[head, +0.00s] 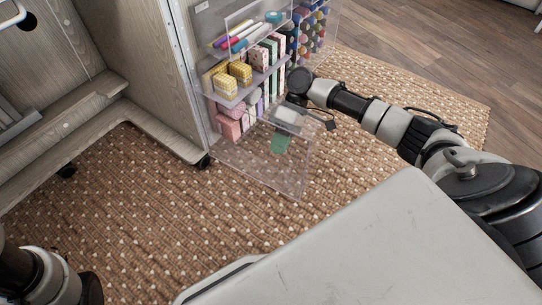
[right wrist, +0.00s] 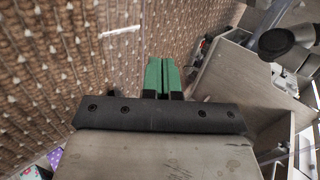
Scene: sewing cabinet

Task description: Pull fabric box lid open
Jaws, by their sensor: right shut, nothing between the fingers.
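A clear box-like panel (head: 255,172), which seems to be the fabric box lid, sticks out from the lower front of the cabinet's clear shelf rack. Its edges show as thin pale lines, so how far it is open is hard to tell. Pink and patterned fabric blocks (head: 229,129) sit just behind it. My right gripper has green fingers (head: 280,143), seen through the clear panel, low in front of the rack. In the right wrist view the green fingers (right wrist: 162,75) are pressed together with nothing between them. Whether they touch the panel cannot be told. My left gripper is out of view.
Upper shelves hold yellow boxes (head: 239,72), markers (head: 236,36) and thread spools (head: 312,28). The wooden cabinet (head: 145,75) stands on castors at the left. A patterned rug (head: 160,225) lies clear in front. Polka-dot fabric (right wrist: 55,157) shows low in the wrist view.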

